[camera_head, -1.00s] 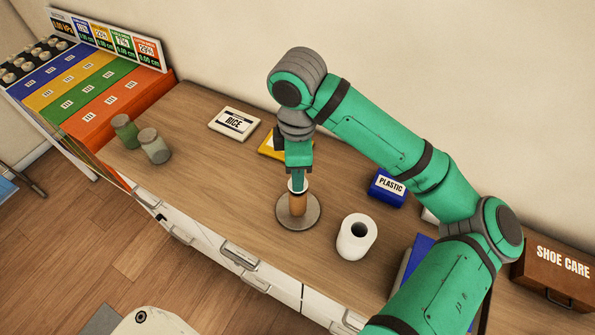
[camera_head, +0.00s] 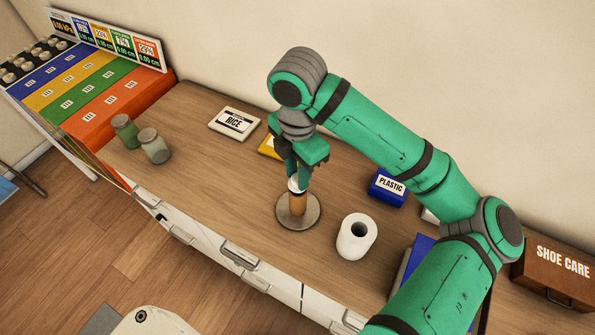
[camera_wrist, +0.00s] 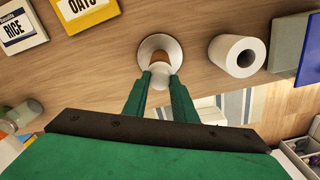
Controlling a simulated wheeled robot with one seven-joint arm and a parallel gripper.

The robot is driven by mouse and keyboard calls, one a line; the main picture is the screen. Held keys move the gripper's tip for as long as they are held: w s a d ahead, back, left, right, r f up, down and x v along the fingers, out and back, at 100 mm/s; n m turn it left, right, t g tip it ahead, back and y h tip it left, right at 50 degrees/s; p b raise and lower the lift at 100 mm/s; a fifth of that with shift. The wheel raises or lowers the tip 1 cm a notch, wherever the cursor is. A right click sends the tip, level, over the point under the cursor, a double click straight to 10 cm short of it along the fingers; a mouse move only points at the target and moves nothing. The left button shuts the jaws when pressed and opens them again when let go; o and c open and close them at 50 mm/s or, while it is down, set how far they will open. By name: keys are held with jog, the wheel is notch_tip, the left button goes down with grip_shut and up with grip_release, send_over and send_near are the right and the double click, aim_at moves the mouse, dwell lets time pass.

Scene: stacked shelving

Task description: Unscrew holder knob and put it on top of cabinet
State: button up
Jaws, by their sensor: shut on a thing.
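The holder (camera_head: 297,211) stands upright on the wooden cabinet top (camera_head: 215,165), with a round metal base and a brown roll or post. Its white knob (camera_head: 294,185) is at the top of the post. My gripper (camera_head: 298,178) points down at the knob and is shut on it. In the wrist view my two green fingers (camera_wrist: 160,82) close on the pale knob (camera_wrist: 160,65), with the holder's base (camera_wrist: 170,44) beyond. The fingers hide part of the knob. I cannot tell whether the knob is loose from the post.
A white paper roll (camera_head: 357,236) stands right of the holder. A RICE box (camera_head: 234,122), a yellow OATS box (camera_wrist: 84,12) and a blue PLASTIC box (camera_head: 388,187) lie behind. Two jars (camera_head: 153,145) stand left. The top is clear left of the holder.

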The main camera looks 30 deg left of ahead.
jog(key=n, duration=0.6)
jog(key=o, duration=0.8)
jog(key=shift+f, duration=0.1)
jog(key=shift+c, duration=0.2)
jog(key=m, duration=0.5)
jog(key=shift+m, duration=0.4)
jog(key=m, duration=1.1)
jog(key=shift+m, duration=0.3)
jog(key=m, duration=0.5)
